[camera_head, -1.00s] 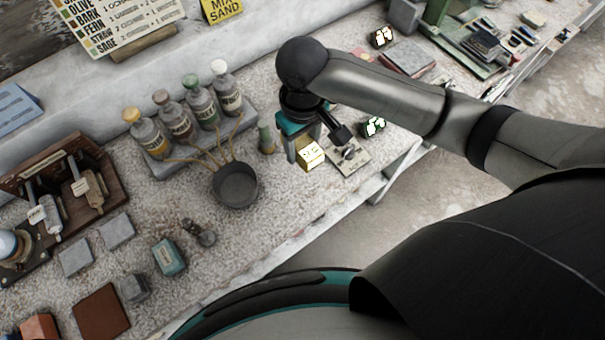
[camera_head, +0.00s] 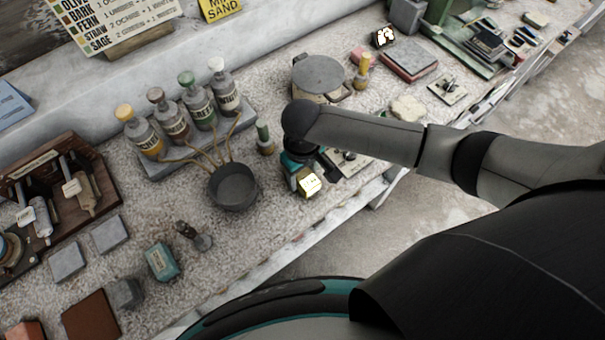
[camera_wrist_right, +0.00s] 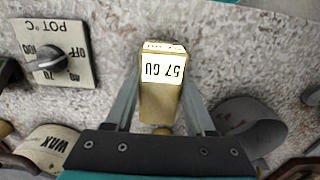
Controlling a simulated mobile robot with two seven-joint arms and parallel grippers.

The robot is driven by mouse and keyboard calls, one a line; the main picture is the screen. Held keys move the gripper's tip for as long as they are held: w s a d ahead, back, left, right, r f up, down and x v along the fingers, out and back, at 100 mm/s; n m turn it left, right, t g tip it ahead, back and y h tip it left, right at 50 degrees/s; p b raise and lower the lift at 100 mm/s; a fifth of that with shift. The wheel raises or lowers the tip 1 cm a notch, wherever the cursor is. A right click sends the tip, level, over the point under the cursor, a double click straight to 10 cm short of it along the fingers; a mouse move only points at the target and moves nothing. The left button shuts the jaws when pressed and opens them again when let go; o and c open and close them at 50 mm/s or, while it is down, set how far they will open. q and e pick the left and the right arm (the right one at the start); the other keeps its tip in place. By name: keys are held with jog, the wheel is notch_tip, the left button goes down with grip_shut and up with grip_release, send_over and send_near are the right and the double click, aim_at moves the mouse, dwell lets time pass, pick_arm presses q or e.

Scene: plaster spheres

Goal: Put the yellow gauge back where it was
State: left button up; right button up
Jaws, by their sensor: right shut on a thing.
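The yellow gauge (camera_head: 309,185) is a small block with a pale marked face. In the right wrist view the yellow gauge (camera_wrist_right: 160,92) sits between the two fingers, its white label reading upside down. My right gripper (camera_head: 303,178) is shut on it, near the front edge of the speckled bench. In the right wrist view the right gripper (camera_wrist_right: 162,108) has a finger along each side of the gauge. Whether the gauge touches the bench is hard to tell. My left gripper is not in view.
A dark pot (camera_head: 234,187) and a green-topped small bottle (camera_head: 264,140) stand left of the gripper. A dial plate marked POT (camera_wrist_right: 52,55) lies beside the gauge. Several bottles (camera_head: 186,112) stand in a rack behind. Bare bench (camera_head: 262,222) lies in front of the pot.

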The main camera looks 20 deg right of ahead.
aim_at(302, 173)
jog(key=shift+f, duration=0.1)
jog(key=o, duration=1.3)
notch_tip(302, 173, up, 12)
jog(key=p, duration=0.2)
jog(key=shift+p, duration=0.3)
